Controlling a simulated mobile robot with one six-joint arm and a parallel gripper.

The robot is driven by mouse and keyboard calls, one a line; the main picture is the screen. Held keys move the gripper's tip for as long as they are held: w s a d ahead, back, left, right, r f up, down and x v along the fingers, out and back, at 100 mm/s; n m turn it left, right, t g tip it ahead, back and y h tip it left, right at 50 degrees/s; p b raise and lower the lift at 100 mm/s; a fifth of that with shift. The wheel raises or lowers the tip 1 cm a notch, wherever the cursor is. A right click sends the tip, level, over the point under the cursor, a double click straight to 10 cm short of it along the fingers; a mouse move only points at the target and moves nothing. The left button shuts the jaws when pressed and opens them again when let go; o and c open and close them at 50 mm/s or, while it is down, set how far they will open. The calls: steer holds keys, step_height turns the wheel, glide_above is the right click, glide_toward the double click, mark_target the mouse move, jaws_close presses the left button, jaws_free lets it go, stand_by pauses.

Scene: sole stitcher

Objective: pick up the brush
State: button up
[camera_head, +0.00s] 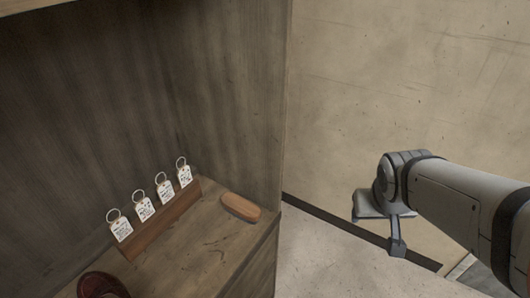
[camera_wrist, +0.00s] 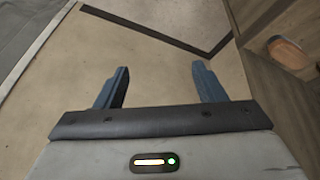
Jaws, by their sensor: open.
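The brush (camera_head: 241,207) is a small oval with a tan wooden top, lying on the wooden shelf near its right end. It also shows in the wrist view (camera_wrist: 287,53) at the upper right, on the shelf and outside my jaws. My gripper (camera_head: 396,247) is to the right of the shelf in the head view, out over the floor and clear of the brush. In the wrist view my gripper's two fingers (camera_wrist: 160,82) stand wide apart with nothing between them.
The shelf (camera_head: 205,262) also holds a wooden rack (camera_head: 165,222) with several white ringed tags, left of the brush. A dark red rounded object (camera_head: 102,286) is at the front left. The shelf's side panel (camera_head: 262,110) rises behind the brush. Floor (camera_head: 330,255) lies open between shelf and gripper.

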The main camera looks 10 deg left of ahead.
steer(key=shift+o, duration=1.2)
steer(key=w+f+n+t, duration=0.2)
steer(key=w+f, duration=0.3)
steer(key=w, duration=0.3)
steer(key=shift+a+n+b, duration=0.3)
steer(key=shift+a+b, duration=0.15)
steer(key=n+y+b, duration=0.3)
steer(key=n+y, duration=0.7)
steer(key=y, duration=0.4)
glide_toward(250, 210)
steer(key=shift+g+y, duration=0.3)
steer(key=shift+g, duration=0.2)
steer(key=x, duration=0.6)
steer(key=shift+d, duration=0.1)
steer(key=shift+w+p+x, duration=0.15)
steer(key=shift+p+x, duration=0.1)
steer(key=shift+x, duration=1.2)
steer(key=shift+w+p+x, duration=0.1)
steer(key=shift+p+x, duration=0.1)
steer(key=shift+x, duration=1.25)
steer(key=shift+d, duration=0.1)
steer(key=shift+c, duration=0.6)
